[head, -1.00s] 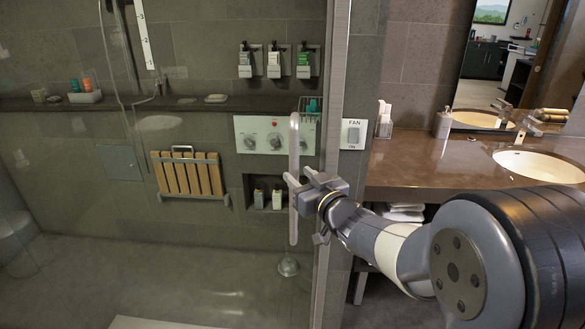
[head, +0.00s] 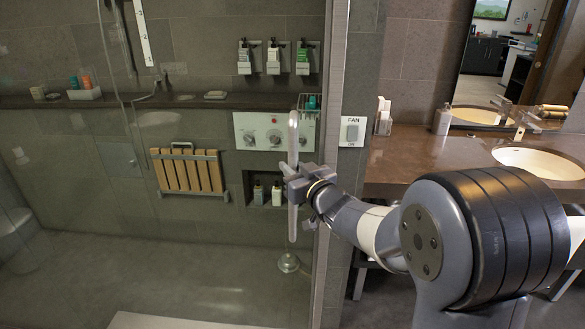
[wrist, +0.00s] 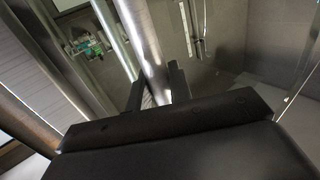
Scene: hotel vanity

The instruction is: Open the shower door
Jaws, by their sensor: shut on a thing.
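The shower door (head: 215,255) is a large clear glass panel, standing in front of the tiled shower. Its handle (head: 293,220) is a long upright metal bar near the right edge of the glass. My gripper (head: 288,172) is at the middle of this bar, with its fingers on it and the arm reaching in from the right. In the wrist view the handle (wrist: 146,40) runs down between the two fingers (wrist: 157,92), which are shut on it. The contact itself is partly hidden by my gripper's body.
A metal post (head: 331,120) stands right of the handle. The brown vanity counter (head: 420,165) with a sink (head: 540,162) is close to my arm on the right. Behind the glass are a folded wooden seat (head: 187,172) and shower controls (head: 262,138).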

